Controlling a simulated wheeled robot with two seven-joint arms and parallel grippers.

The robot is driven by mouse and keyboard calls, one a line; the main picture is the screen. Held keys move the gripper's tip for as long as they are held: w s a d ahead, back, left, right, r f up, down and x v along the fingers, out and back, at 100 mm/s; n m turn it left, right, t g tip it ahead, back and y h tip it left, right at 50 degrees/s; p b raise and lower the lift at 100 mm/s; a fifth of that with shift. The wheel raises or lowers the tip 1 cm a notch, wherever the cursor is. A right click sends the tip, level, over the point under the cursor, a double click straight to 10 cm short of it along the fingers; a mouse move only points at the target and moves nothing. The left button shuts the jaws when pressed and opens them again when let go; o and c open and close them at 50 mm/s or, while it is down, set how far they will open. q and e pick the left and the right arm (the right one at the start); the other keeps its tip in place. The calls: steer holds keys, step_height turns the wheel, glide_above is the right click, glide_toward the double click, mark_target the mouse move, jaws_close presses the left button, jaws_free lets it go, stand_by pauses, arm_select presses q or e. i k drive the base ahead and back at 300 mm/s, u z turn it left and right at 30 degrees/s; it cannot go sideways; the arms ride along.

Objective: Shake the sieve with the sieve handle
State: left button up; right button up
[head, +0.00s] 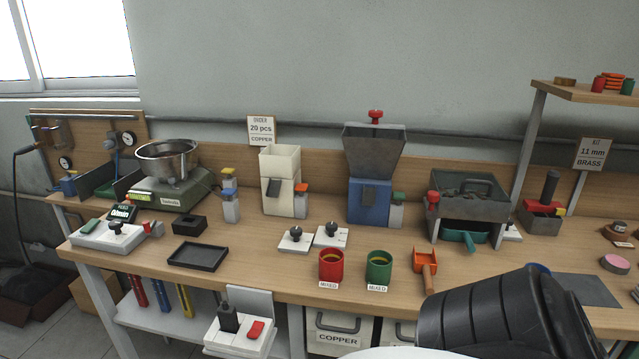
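The sieve (470,207) is a dark grey metal box on the right part of the workbench. A dark arched sieve handle (477,183) shows at its top, within the raised walls. A teal scoop or drawer (462,237) pokes out of the opening beneath. A red knob (433,199) sits at its left front corner. Neither gripper is in view. A black ribbed part of my own body fills the lower right of the head view, well in front of the sieve, and touches nothing visible there.
An orange scoop (426,262) lies in front of the sieve. A red cup (331,265) and a green cup (378,267) stand near the front edge. A blue hopper machine (371,197) stands left of the sieve. A shelf post (527,150) rises behind its right side.

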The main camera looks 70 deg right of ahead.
mark_target(433, 197)
steer(key=u, duration=0.35)
steer(key=k, duration=0.95)
steer(key=z, duration=1.4)
